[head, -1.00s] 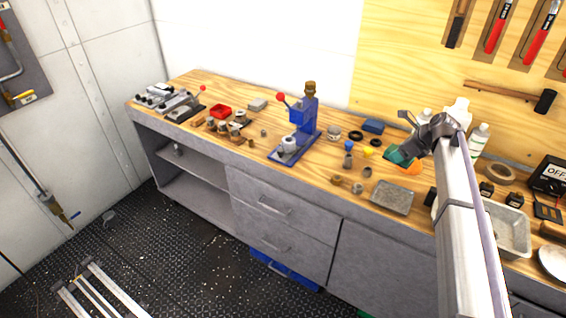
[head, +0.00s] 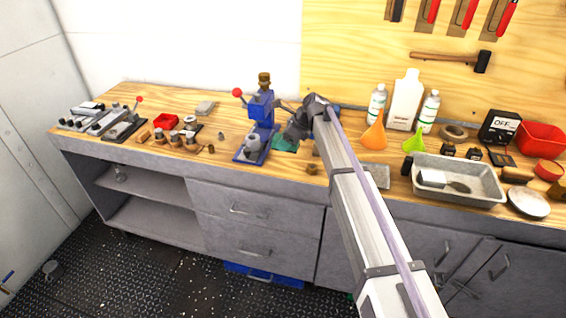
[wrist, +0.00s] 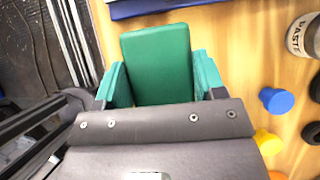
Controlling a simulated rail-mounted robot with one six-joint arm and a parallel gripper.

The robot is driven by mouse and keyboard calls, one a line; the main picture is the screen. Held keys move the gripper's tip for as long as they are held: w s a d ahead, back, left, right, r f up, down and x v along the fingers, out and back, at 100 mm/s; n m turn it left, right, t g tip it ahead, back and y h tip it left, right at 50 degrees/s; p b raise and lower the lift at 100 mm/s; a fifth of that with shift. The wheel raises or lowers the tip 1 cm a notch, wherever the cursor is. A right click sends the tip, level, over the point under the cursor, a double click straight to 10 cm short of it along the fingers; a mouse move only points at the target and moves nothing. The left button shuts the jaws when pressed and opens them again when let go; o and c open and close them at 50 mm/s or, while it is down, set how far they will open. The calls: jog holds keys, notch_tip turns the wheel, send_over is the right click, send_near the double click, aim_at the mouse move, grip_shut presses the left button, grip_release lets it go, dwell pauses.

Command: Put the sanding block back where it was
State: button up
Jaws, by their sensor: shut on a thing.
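A dark green block (wrist: 157,65), which looks like the sanding block, sits between the teal finger pads of my gripper (wrist: 160,85) in the wrist view. My gripper is shut on it. In the head view, my gripper (head: 287,141) is over the bench just right of the blue press (head: 260,108), with green showing at its end. The arm hides part of the bench behind it. I cannot tell from these frames whether the block touches the bench top.
A blue edge (wrist: 165,7) lies close beyond the block in the wrist view. A paste tin (wrist: 302,36) and a blue object (wrist: 276,100) are to the right. In the head view, a metal tray (head: 458,200) and bottles (head: 405,98) stand at right.

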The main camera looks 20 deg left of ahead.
aim_at(285, 159)
notch_tip(285, 159, down, 6)
jog(key=b, duration=0.4)
jog(key=shift+r, duration=0.35)
jog(key=shift+c, duration=0.3)
jog(key=shift+f, duration=0.25)
jog(key=o, duration=1)
jog(key=shift+c, duration=0.2)
jog(key=shift+r+p, duration=0.55)
jog(key=shift+r, duration=0.05)
jog(key=p+v, duration=0.9)
jog(key=v, duration=0.2)
jog(key=shift+d, duration=0.2)
